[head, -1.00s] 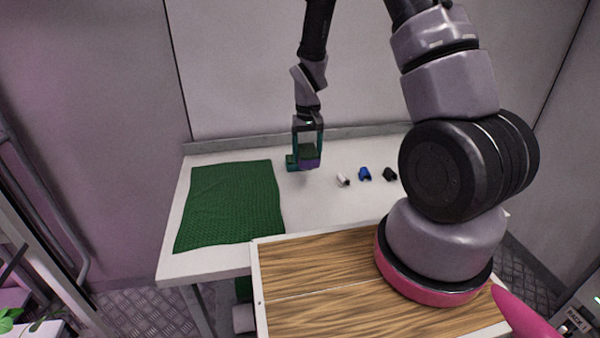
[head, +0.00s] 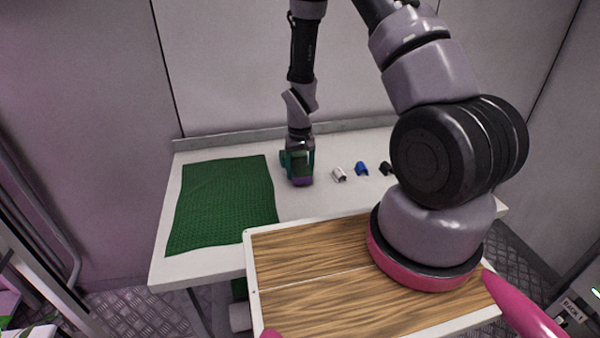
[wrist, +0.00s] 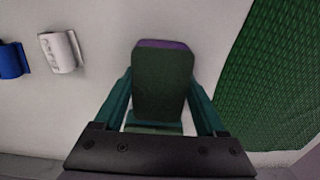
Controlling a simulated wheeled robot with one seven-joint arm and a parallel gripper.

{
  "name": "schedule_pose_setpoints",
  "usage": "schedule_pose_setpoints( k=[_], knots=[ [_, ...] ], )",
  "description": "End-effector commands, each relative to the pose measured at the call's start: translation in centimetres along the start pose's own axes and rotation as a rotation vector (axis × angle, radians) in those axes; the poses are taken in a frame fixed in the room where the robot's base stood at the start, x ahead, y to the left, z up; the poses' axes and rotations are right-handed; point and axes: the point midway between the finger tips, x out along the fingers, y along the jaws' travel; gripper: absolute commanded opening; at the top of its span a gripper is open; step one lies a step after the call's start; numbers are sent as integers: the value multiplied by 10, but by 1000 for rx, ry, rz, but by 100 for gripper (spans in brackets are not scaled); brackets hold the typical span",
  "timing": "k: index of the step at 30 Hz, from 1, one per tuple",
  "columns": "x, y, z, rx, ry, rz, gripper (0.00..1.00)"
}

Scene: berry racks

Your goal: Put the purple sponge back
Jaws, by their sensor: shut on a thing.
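The purple sponge (head: 302,182) has a dark green pad over a purple part. It is between the fingers of my gripper (head: 298,167), over the white table (head: 331,206) just right of the green mat. In the wrist view, my gripper (wrist: 160,102) has teal fingers on both sides of the sponge (wrist: 163,82); the dark green face fills most of the gap, with a purple edge at its far end. The gripper is shut on it. I cannot tell whether the sponge touches the table.
The green mat (head: 222,205) covers the table's left part; it also shows in the wrist view (wrist: 283,80). White (head: 339,174), blue (head: 361,168) and black (head: 385,168) small pieces lie to the right. A wall stands behind. The table's front middle is clear.

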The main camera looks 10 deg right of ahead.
Motion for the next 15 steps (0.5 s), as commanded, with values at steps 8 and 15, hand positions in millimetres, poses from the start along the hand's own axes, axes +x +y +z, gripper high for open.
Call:
schedule_pose_setpoints(
  k=[8,15],
  knots=[
    [9,0,0,0,1,0,3],
    [12,0,0,0,0,0,100]
  ],
)
